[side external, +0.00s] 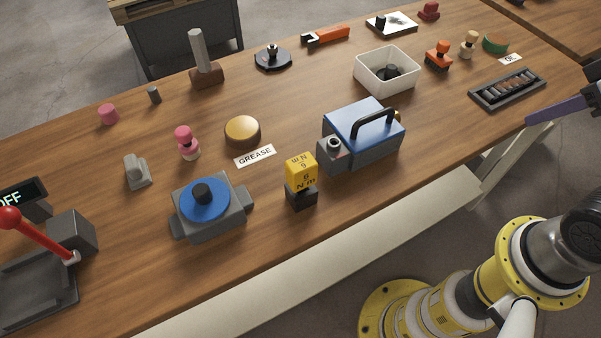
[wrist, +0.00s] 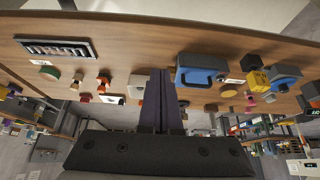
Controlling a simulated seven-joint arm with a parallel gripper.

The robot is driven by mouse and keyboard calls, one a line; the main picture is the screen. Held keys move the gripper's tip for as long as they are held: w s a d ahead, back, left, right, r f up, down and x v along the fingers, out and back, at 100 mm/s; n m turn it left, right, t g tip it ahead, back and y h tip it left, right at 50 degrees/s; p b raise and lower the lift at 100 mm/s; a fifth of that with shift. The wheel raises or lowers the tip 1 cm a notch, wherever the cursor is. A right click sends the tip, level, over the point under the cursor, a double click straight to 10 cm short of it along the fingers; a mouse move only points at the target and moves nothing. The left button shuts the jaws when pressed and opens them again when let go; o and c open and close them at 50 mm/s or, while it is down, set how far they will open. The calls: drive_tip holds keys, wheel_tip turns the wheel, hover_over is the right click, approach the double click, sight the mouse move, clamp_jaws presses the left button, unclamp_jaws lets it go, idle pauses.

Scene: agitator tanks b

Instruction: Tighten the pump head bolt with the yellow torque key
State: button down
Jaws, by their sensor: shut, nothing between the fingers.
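The yellow torque key (side external: 301,170), marked "6 N m", stands upright in a small black holder (side external: 302,198) near the table's front edge. It also shows small in the wrist view (wrist: 257,81). A grey block with a blue round top and a black knob (side external: 203,192) stands left of the key and looks like the pump head with its bolt. It is at the right in the wrist view (wrist: 285,72). My gripper (wrist: 162,72) is shut and empty; its dark fingers reach over the table. In the side view only a finger part (side external: 556,109) shows at the right edge, far from the key.
A blue and grey case with a handle (side external: 362,133) stands right of the key. A red lever unit (side external: 38,240) is at the left front.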

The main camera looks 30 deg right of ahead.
drive_tip(key=shift+c, duration=1.8)
unclamp_jaws()
